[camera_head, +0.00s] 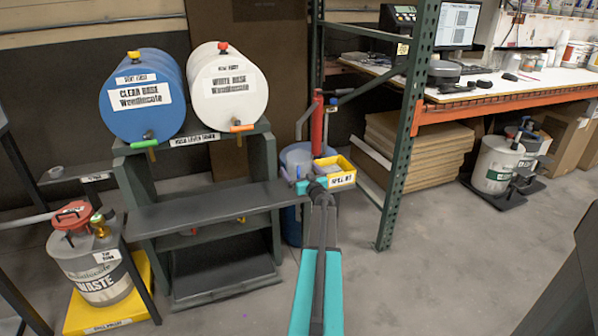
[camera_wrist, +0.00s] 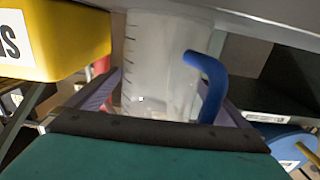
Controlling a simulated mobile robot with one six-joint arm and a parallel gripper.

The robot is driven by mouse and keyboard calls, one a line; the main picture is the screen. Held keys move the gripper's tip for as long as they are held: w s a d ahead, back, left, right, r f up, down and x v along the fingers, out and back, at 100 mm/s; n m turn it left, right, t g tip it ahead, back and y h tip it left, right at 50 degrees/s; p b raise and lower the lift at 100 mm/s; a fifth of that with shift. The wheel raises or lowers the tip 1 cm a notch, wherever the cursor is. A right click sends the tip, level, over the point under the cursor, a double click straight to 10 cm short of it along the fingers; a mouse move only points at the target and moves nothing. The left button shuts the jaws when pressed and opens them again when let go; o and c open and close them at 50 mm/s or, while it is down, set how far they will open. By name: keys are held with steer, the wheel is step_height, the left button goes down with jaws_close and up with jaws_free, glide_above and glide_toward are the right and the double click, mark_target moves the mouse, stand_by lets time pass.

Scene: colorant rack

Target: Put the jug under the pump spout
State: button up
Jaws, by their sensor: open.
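The jug (camera_wrist: 165,65) is clear, with graduation marks on its side and a blue handle (camera_wrist: 212,80) on its right in the wrist view. Its lower part sits between the two fingers of my gripper (camera_wrist: 165,105), which are spread apart. Whether either finger touches it I cannot tell. A red upright cylinder (camera_head: 316,124), possibly the pump, rises behind the bin. I cannot make out its spout.
A yellow bin (camera_head: 341,181) is beside my gripper; a yellow container (camera_wrist: 50,40) also shows in the wrist view. A rack shelf (camera_head: 200,209) with blue (camera_head: 142,95) and white (camera_head: 230,88) drums is left. A green post (camera_head: 403,130) stands right. The front floor is clear.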

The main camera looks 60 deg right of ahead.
mark_target(299, 174)
steer(key=shift+r, duration=0.1)
steer(key=shift+s, duration=0.1)
steer(key=shift+v, duration=1.05)
steer(key=p+v, duration=0.1)
steer(key=v, duration=0.8)
steer(key=shift+s+a, duration=0.25)
steer(key=shift+a, duration=0.05)
